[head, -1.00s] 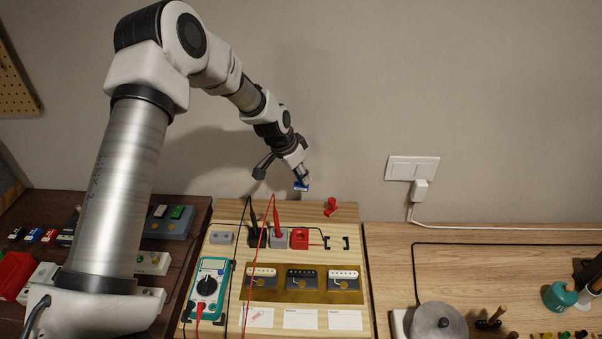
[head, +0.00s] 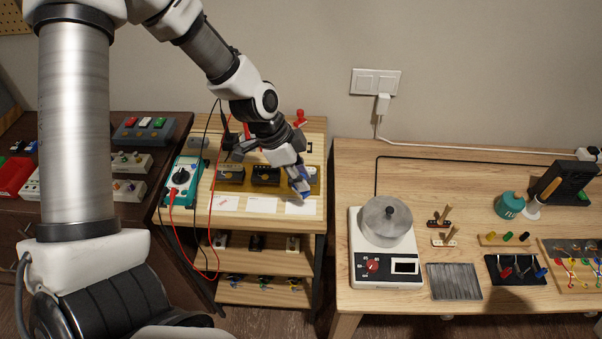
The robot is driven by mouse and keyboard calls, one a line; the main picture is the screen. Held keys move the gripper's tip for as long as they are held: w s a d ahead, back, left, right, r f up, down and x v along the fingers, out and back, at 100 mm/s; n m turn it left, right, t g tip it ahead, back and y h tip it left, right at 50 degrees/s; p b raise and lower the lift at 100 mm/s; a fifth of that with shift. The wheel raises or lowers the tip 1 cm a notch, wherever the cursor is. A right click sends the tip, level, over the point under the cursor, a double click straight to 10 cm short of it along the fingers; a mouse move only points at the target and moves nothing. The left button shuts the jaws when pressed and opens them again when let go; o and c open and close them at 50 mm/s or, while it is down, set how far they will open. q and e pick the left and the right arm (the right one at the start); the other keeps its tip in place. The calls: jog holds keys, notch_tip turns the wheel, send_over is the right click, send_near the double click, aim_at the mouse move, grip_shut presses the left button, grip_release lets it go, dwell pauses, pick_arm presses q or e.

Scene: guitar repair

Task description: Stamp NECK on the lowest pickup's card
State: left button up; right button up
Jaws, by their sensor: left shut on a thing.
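My left gripper (head: 294,176) is shut on a blue stamp (head: 304,195) and holds it just above or at the top of the right card (head: 300,208); I cannot tell whether they touch. The middle card (head: 262,205) is white, and the left card (head: 228,203) has a faint reddish mark. Behind them, the left pickup (head: 230,172) and middle pickup (head: 265,176) lie on a gold-brown mat (head: 248,184). The right pickup is mostly hidden by my gripper. A teal multimeter (head: 181,179) lies to their left. My right gripper is out of view.
A red stamp (head: 300,117) stands at the back of the bench. Red and black test leads run beside the cards. Shelves with parts sit below the cards.

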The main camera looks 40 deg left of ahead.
pick_arm(q)
jog(key=shift+w+a, duration=0.15)
jog(key=shift+w, duration=0.1)
jog(key=shift+w+a+f+b, duration=0.1)
jog(key=shift+a+f+b, duration=0.1)
jog(key=shift+b, duration=0.1)
jog(key=f+b, duration=0.3)
jog(key=f, duration=0.1)
jog(key=shift+d, duration=0.2)
jog(key=shift+a+f+b, duration=0.1)
jog(key=shift+f+b, duration=0.6)
jog(key=shift+b, duration=0.05)
jog(key=shift+r, duration=0.1)
jog(key=shift+f+b, duration=0.55)
jog(key=shift+f, duration=0.05)
dwell(0.7)
jog(key=shift+r, duration=0.1)
